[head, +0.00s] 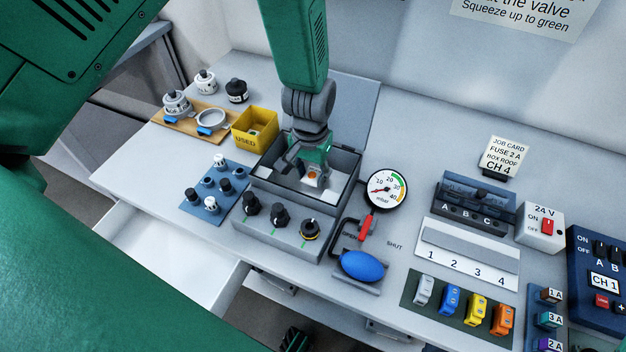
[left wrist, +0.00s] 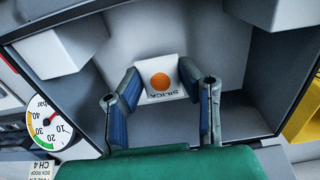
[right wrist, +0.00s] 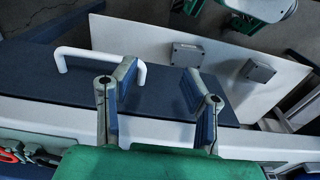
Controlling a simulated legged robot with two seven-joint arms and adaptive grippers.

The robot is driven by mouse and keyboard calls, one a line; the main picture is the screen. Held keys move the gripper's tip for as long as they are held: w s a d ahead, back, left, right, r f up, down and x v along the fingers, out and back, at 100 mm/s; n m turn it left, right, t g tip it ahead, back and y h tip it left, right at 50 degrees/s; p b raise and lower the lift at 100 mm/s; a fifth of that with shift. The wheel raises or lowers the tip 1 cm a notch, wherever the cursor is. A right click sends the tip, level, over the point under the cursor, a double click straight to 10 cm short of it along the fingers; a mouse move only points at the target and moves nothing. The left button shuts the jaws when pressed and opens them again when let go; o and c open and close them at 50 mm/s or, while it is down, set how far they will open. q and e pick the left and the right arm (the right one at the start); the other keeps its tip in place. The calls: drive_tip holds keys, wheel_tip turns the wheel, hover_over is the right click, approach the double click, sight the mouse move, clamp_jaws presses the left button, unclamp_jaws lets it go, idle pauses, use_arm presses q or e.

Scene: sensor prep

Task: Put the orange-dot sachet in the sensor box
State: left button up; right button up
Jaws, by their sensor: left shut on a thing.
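The white silica sachet with an orange dot (left wrist: 161,81) is between the fingers of my left gripper (left wrist: 160,76), which is shut on it. In the head view the sachet (head: 313,180) shows just below my left gripper (head: 309,168), inside the open grey sensor box (head: 349,163). The box's pale inside (left wrist: 215,30) shows around the sachet in the left wrist view. I cannot tell whether the sachet touches the box floor. My right gripper (right wrist: 160,82) is open and empty, above a dark blue surface with a white handle (right wrist: 98,56).
A yellow USED bin (head: 255,128) stands behind the box at left. A blue mat (head: 212,186) with several small parts lies left of it. A pressure gauge (head: 386,190) and a blue squeeze bulb (head: 362,266) are at right. An open white drawer (head: 180,252) is in front.

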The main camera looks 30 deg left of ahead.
sight(306, 188)
use_arm(q)
drive_tip(key=a+f, duration=0.1)
drive_tip(key=f, duration=0.1)
drive_tip(key=shift+s+a+f, duration=0.1)
drive_tip(key=shift+a+f, duration=0.25)
drive_tip(key=shift+f, duration=0.05)
drive_tip(key=shift+a+f, duration=0.2)
drive_tip(key=shift+a, duration=0.15)
drive_tip(key=shift+c, duration=0.7)
drive_tip(key=shift+d, duration=0.4)
drive_tip(key=shift+c, duration=0.5)
drive_tip(key=shift+d+f, duration=0.2)
drive_tip(key=shift+d, duration=0.35)
drive_tip(key=o, duration=1)
drive_tip(key=shift+s+d, duration=0.1)
drive_tip(key=shift+o, duration=0.2)
drive_tip(key=shift+a, duration=0.6)
use_arm(e)
drive_tip(key=shift+s+a+r, duration=0.15)
drive_tip(key=shift+s+a, duration=0.05)
drive_tip(key=shift+a, duration=0.5)
use_arm(q)
drive_tip(key=shift+d, duration=0.15)
use_arm(e)
drive_tip(key=shift+d, duration=0.15)
